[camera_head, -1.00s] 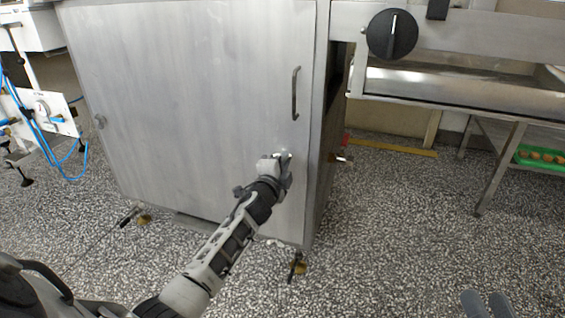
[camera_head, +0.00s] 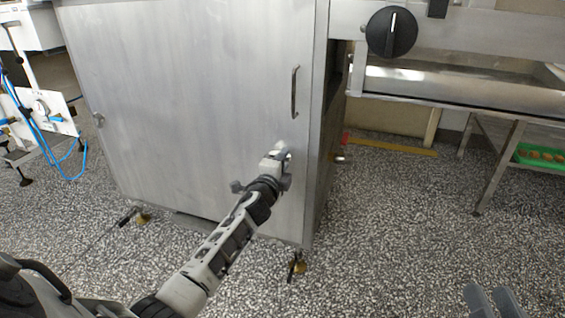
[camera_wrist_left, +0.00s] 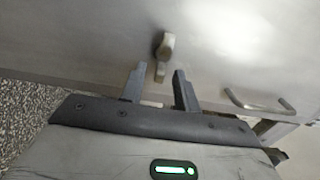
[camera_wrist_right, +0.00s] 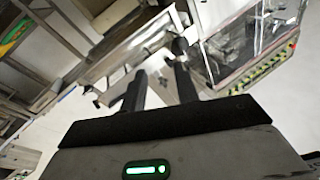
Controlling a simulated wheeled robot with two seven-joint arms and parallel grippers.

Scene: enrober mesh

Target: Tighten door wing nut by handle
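The steel door (camera_head: 190,100) of the machine is closed against its frame and has a vertical bar handle (camera_head: 295,92) near its right edge; the handle also shows in the left wrist view (camera_wrist_left: 255,103). The wing nut (camera_wrist_left: 166,46) is a small metal piece on the door, with one wing pointing toward my left gripper. My left gripper (camera_wrist_left: 158,86) is open, its fingertips just short of the nut's body and the wing between them. In the head view my left gripper (camera_head: 282,155) hides the nut below the handle. My right gripper (camera_head: 492,300) is open and empty, low over the floor.
A round black knob (camera_head: 391,33) sits on the machine's upper right. A steel table frame (camera_head: 498,165) with a green tray (camera_head: 540,156) stands at the right. Blue hoses (camera_head: 50,150) hang at the left. The speckled floor (camera_head: 420,230) is open at front right.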

